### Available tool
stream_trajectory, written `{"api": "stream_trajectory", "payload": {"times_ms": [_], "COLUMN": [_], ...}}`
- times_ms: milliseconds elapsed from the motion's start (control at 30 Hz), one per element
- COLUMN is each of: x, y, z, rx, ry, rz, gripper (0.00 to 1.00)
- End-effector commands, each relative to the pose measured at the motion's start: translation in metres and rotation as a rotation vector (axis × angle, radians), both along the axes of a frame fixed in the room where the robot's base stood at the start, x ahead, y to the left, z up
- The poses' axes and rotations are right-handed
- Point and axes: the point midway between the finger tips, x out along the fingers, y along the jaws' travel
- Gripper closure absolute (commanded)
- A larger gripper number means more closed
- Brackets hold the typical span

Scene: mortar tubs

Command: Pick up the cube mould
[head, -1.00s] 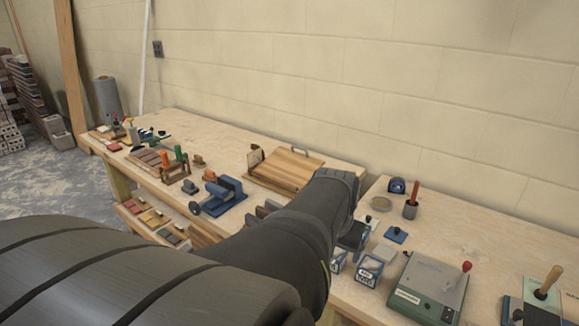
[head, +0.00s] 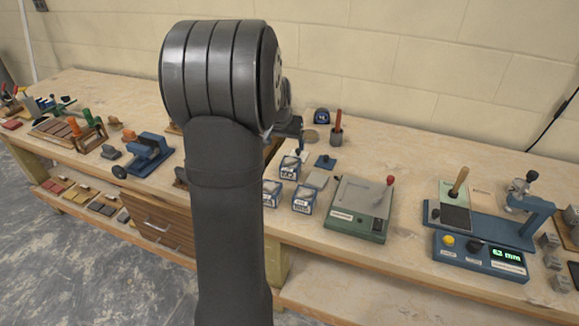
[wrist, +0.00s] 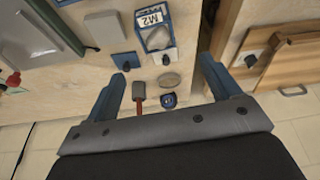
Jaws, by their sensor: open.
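I cannot tell for certain which thing is the cube mould. Several small grey blocks (head: 549,245) sit at the right edge of the bench. My gripper (wrist: 163,66) is open and empty, with its two blue fingers above the bench. In the wrist view a round disc (wrist: 169,80) and a blue tape measure (wrist: 168,100) show between the fingers, below them. A wooden-handled tool in a grey cup (wrist: 138,88) is by the left finger. A blue-framed tub marked M2 (wrist: 153,22) lies beyond the fingertips. In the head view my arm hides most of the gripper.
A grey-green machine with a red knob (head: 361,206) stands right of several labelled tubs (head: 303,200). Further right is a blue gauge reading 6.3 mm (head: 480,257). A blue clamp-like device (head: 148,155) is at left. Some bare bench lies behind the machine.

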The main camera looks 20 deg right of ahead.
Motion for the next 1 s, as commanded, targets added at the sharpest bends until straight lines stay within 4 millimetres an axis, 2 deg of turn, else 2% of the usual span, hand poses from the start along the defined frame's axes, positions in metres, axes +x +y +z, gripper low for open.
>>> {"api": "stream_trajectory", "payload": {"times_ms": [100, 333, 667, 1000], "x": [0.007, 0.019, 0.026, 0.037], "y": [-0.006, -0.017, -0.024, -0.037], "z": [-0.025, -0.065, -0.088, -0.127], "rx": [0.002, 0.002, 0.000, 0.001], "ry": [0.004, 0.004, 0.001, 0.001], "rz": [0.000, 0.000, 0.000, 0.000], "gripper": [0.18, 0.18, 0.18, 0.18]}}
